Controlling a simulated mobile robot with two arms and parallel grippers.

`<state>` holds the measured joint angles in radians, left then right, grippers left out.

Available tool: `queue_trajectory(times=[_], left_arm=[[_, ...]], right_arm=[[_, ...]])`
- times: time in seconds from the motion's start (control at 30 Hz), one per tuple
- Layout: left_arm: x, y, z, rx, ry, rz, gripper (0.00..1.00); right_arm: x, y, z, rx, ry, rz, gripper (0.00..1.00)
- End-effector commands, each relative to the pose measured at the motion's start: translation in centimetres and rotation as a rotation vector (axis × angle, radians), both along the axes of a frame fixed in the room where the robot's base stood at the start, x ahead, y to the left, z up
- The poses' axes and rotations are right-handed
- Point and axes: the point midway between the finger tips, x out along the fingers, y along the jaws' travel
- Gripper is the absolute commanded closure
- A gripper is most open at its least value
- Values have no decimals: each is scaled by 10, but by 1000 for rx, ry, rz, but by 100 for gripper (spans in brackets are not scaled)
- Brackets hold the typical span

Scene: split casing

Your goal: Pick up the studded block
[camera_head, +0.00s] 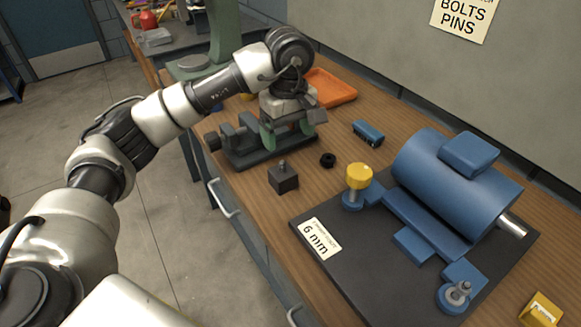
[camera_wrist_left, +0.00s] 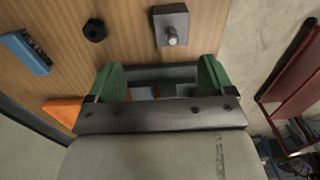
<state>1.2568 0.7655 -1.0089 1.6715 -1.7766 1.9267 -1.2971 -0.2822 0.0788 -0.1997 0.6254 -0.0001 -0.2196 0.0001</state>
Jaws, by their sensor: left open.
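The studded block (camera_head: 284,178) is a small dark grey block with a single upright metal stud on top. It stands on the wooden bench in front of the vise. In the left wrist view the block (camera_wrist_left: 170,24) shows at the top, beyond the fingertips. My left gripper (camera_head: 289,128) is open and empty, above the vise and farther back than the block. Its two green fingers (camera_wrist_left: 160,78) are spread wide in the wrist view, apart from the block. My right gripper is not in view.
A grey vise (camera_head: 240,148) lies below my left gripper. A black nut (camera_head: 327,160) and a blue part (camera_head: 368,132) lie right of the block. A dark plate (camera_head: 355,270) carries the blue motor casing (camera_head: 440,180) and a yellow-capped bolt (camera_head: 359,176). An orange tray (camera_head: 332,88) lies behind.

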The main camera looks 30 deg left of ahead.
Motion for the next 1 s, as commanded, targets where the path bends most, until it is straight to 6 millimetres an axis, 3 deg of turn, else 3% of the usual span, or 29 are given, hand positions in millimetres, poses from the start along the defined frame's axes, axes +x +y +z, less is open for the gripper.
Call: queue_trajectory(times=[0.13, 0.4, 0.7, 1.0], left_arm=[[-2, 0, -26, 1, 5, -1, 17], [-3, 2, -50, -2, 3, 0, 17], [-7, 8, -91, -3, 3, 0, 17], [-6, 7, -97, -4, 0, -1, 17]], right_arm=[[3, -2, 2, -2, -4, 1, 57], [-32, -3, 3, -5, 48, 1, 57], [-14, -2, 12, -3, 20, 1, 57], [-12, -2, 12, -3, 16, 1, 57]])
